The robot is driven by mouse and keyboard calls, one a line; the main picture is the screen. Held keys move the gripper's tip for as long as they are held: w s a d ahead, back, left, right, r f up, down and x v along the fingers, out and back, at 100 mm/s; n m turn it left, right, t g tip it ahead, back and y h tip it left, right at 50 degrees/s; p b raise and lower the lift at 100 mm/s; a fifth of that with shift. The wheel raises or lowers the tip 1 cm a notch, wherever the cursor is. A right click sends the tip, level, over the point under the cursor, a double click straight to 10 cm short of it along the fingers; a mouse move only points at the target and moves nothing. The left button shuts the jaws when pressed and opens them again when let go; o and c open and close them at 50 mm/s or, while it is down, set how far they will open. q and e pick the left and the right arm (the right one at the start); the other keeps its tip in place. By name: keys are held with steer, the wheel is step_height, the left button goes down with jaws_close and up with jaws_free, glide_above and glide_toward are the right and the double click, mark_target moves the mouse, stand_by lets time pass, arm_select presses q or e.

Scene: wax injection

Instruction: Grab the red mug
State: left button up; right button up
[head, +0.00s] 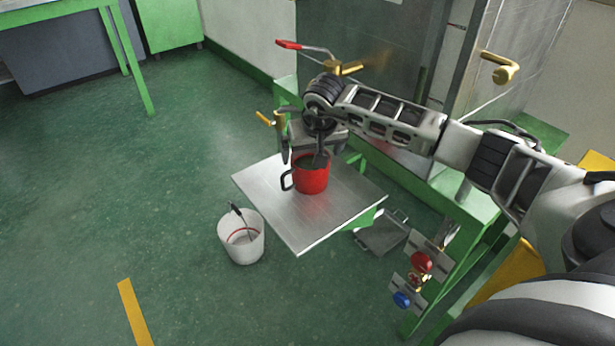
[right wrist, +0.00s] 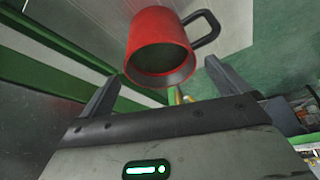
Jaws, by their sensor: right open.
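The red mug (head: 311,181) stands upright on the metal plate (head: 275,212), its black handle pointing left in the head view. My right gripper (head: 303,158) is open just above and behind the mug; one dark finger overlaps the mug's rim in the picture. In the right wrist view the mug (right wrist: 160,35) shows its open mouth and black handle beyond the two spread fingers (right wrist: 162,75). The right finger lies near the handle in that picture. I cannot tell whether any finger touches the mug. Nothing is held. My left gripper is out of view.
A white bucket (head: 241,246) with a tool in it stands on the floor below the plate's left edge. A grey tray (head: 382,235) lies lower right. Red and blue valves (head: 421,263) and a red-handled lever (head: 290,44) are nearby.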

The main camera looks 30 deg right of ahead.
mark_target(310, 162)
steer(key=b+x, duration=0.1)
steer(key=x, duration=0.4)
steer(key=shift+f, duration=0.1)
steer(key=shift+w+f, duration=0.1)
steer(key=shift+f, duration=0.05)
steer(key=c, duration=1.2)
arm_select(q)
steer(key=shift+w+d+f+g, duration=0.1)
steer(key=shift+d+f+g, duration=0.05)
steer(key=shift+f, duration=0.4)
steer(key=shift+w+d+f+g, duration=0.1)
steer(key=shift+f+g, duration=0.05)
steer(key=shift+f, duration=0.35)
arm_select(e)
steer(key=shift+c, duration=0.4)
